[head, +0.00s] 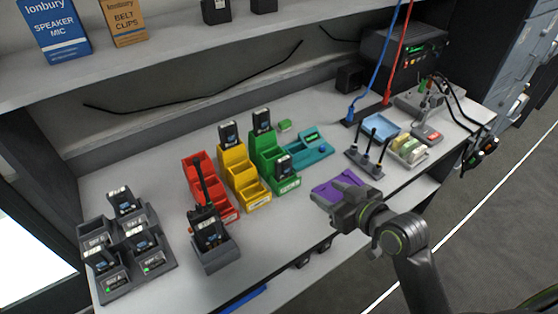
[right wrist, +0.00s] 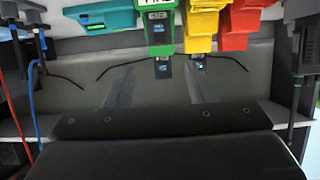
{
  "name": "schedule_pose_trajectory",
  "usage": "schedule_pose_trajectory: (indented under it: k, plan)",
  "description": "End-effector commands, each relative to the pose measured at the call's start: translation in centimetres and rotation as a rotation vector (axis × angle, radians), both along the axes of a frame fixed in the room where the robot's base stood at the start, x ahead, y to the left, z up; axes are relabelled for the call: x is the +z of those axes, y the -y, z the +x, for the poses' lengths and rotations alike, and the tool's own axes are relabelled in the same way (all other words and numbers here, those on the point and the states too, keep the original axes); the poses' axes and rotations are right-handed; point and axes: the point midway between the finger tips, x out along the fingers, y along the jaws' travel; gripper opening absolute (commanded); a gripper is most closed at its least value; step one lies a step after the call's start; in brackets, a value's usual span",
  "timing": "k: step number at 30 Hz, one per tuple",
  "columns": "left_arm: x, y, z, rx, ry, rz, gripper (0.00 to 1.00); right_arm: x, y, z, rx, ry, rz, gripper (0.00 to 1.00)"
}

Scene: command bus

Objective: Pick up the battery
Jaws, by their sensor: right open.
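Several black batteries with blue labels show in the head view. One stands at the back of the yellow bin (head: 253,202): this battery (head: 229,135). The green bin (head: 288,186) holds a battery at its back (head: 262,121) and another battery at its front (head: 283,165). More batteries sit in the charger (head: 168,266) at the left. In the right wrist view the green bin (right wrist: 143,52) lies ahead, beyond the open fingers (right wrist: 160,88). My left gripper is out of view.
A radio (head: 208,232) stands in a holder in front of the red bin (head: 226,211). A rack with black posts (head: 366,162) and a blue tray (head: 382,126) lie further right. A shelf (head: 150,62) overhangs the back.

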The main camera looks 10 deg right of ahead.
Motion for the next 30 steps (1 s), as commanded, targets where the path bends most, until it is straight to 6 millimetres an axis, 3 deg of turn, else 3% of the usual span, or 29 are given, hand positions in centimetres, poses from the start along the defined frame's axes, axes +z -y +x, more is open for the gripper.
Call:
schedule_pose_trajectory:
  k: [8,16,30]
  plan:
    - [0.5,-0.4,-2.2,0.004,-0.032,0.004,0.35,-1.8,-1.6,4.3,-0.001,-0.002,0.005,0.49]
    - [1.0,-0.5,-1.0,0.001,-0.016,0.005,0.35,-3.6,-3.0,8.2,-0.001,-0.001,0.004,0.49]
    - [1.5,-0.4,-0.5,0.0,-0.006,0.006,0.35,-5.1,-3.8,11.0,-0.001,-0.002,0.001,0.49]
